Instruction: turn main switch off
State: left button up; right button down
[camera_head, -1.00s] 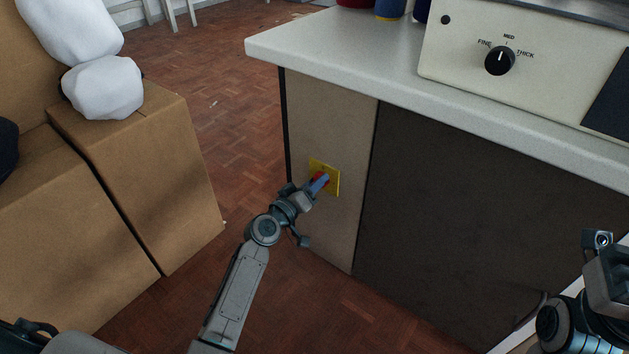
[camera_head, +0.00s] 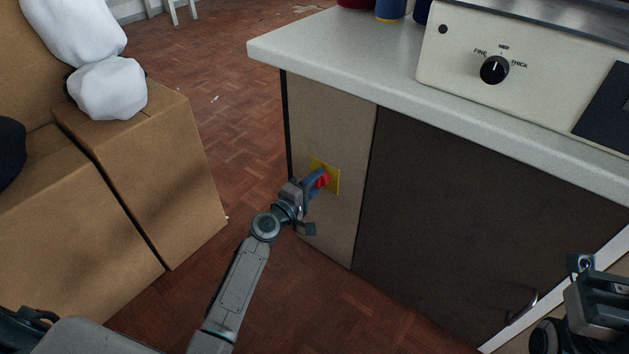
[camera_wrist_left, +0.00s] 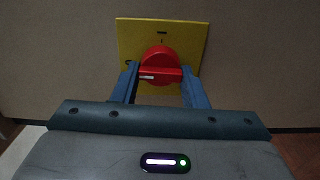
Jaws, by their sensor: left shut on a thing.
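The main switch is a red rotary knob (camera_head: 322,179) on a yellow plate (camera_head: 331,168), fixed to the side panel of the counter. My left gripper (camera_head: 316,181) reaches it from the lower left and is shut on the knob. In the left wrist view the red knob (camera_wrist_left: 159,66) sits between the two blue fingers (camera_wrist_left: 160,86), its grip bar lying level with a white mark at its left end. The yellow plate (camera_wrist_left: 190,34) shows a small mark above the knob.
The counter (camera_head: 330,52) overhangs the panel above the switch. A machine with a black thickness dial (camera_head: 494,70) stands on it. Cardboard boxes (camera_head: 150,150) with white bundles (camera_head: 108,88) stand at left. Wooden floor (camera_head: 215,110) lies open between.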

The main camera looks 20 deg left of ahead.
pick_arm(q)
jog(key=shift+n, duration=0.3)
jog(key=o, duration=1)
jog(key=shift+c, duration=0.2)
jog(key=shift+s, duration=0.15)
jog(key=v, duration=1)
jog(key=shift+s+p, duration=0.25)
jog(key=shift+p, duration=0.1)
jog(key=shift+a, duration=0.15)
